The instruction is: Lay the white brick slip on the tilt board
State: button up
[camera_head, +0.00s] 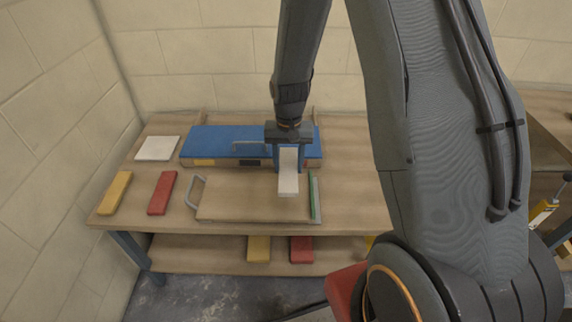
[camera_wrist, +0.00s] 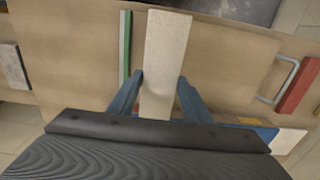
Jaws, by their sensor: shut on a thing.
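The white brick slip (camera_head: 288,183) is a long pale block held in my gripper (camera_head: 289,160), pointing toward the front of the table. In the wrist view the slip (camera_wrist: 168,50) stands out between the blue fingers of my gripper (camera_wrist: 160,92), which are shut on its sides. The wooden board (camera_head: 240,205), probably the tilt board, lies under the slip's front part. It has a grey handle at its left and a green strip (camera_head: 314,198) along its right edge. I cannot tell whether the slip touches the board or hovers over it.
A blue-topped board (camera_head: 210,142) with a handle lies behind. A white square piece (camera_head: 157,148), a yellow slip (camera_head: 115,193) and a red slip (camera_head: 162,193) lie on the table's left. More yellow (camera_head: 259,248) and red (camera_head: 301,249) pieces lie on the lower shelf. A block wall stands behind.

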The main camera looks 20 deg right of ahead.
jog(key=shift+f+b, duration=2.9)
jog(key=shift+f, duration=2)
jog(key=shift+f, duration=0.5)
jog(key=o, duration=1.4)
jog(key=shift+o, duration=0.2)
